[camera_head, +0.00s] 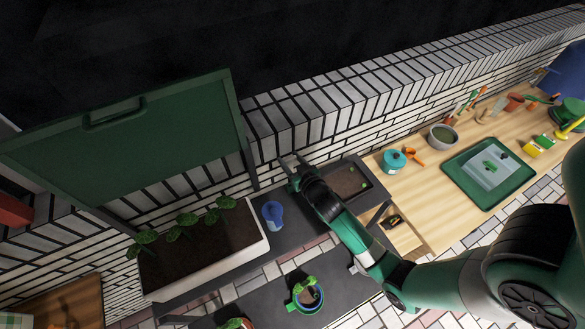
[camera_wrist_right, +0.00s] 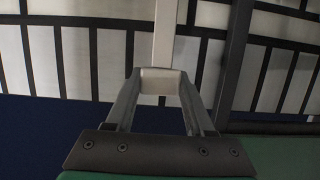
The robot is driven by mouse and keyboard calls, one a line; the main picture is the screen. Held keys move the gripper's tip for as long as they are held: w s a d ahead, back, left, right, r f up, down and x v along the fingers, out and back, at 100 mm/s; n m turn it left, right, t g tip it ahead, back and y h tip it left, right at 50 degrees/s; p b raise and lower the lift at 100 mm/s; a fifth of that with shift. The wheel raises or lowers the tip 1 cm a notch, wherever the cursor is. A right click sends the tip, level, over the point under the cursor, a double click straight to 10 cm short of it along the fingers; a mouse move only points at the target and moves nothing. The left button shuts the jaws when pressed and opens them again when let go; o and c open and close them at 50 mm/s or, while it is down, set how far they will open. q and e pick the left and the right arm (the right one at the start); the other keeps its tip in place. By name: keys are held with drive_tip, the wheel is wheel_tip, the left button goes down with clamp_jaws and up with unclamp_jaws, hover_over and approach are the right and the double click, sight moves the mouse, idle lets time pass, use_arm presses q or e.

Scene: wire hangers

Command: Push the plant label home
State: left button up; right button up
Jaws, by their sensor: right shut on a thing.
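My right gripper (camera_head: 290,161) is up in front of the tiled wall, above the dark shelf and just right of the raised green panel. In the right wrist view it (camera_wrist_right: 162,88) is shut on a narrow pale strip, which looks like the plant label (camera_wrist_right: 165,38). The strip stands up from between the fingertips and runs out of the top of the picture. In the head view the label is too small to make out. A long white planter (camera_head: 258,253) with dark soil and several seedlings stands below the panel. My left gripper is not in view.
A blue cup (camera_head: 272,215) stands right of the planter. A soil tray (camera_head: 372,178) lies farther right. The green panel (camera_head: 125,140) rises behind the planter. A potted plant (camera_head: 305,295) stands in front. The wooden bench (camera_head: 425,178) carries a bowl (camera_head: 443,137) and a green tray (camera_head: 475,200).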

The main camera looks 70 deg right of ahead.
drive_tip(key=shift+s+d, duration=0.15)
drive_tip(key=shift+d, duration=0.15)
drive_tip(key=shift+a, duration=0.2)
wheel_tip(320, 180, down, 6)
drive_tip(key=b, duration=0.5)
drive_tip(key=shift+b, duration=0.3)
drive_tip(key=shift+f, duration=0.1)
drive_tip(key=shift+f+b, duration=2.05)
drive_tip(key=shift+b, duration=0.05)
drive_tip(key=o, duration=1.4)
